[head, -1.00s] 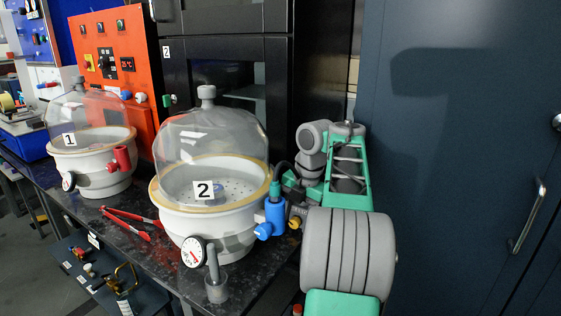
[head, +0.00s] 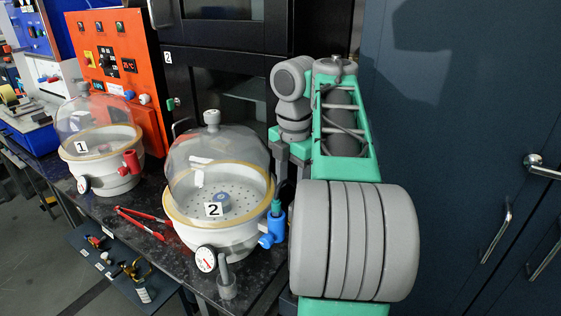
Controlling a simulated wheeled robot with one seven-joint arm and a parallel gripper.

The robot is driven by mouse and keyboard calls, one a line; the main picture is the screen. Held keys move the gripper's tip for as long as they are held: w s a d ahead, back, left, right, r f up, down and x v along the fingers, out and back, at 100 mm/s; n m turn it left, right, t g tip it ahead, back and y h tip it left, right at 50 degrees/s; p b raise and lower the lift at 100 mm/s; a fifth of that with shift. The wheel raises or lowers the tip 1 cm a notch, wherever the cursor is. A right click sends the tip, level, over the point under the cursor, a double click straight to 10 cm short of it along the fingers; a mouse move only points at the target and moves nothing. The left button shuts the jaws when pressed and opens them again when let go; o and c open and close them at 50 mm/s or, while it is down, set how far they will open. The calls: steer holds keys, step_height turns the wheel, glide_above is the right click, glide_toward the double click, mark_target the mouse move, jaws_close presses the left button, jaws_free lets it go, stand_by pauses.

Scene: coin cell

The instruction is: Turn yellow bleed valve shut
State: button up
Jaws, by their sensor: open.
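The yellow bleed valve does not show now; my arm covers the area just right of the blue valve body (head: 273,225). That blue body, with a green top, sits on the right side of vacuum desiccator 2 (head: 232,238), a white bowl with a clear dome and a round gauge (head: 205,259). My gripper (head: 287,160) points down beside the dome's right side, above and behind the blue body. It is open, its fingers are partly hidden by my arm, and I see nothing held in it.
Desiccator 1 (head: 112,180) with a red valve (head: 131,162) stands to the left. Red-handled tongs (head: 145,222) lie on the dark bench (head: 185,278) between the two. An orange control panel (head: 97,50) and a black cabinet (head: 225,20) stand behind. Blue-grey lockers (head: 450,120) fill the right.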

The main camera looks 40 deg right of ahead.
steer(key=s+a+r+m+p, duration=0.3)
steer(key=a+r+p, duration=0.1)
steer(key=a+r, duration=0.2)
steer(key=shift+s+a+g, duration=0.2)
steer(key=shift+a+g, duration=0.05)
steer(key=shift+g, duration=0.05)
steer(key=shift+r, duration=0.15)
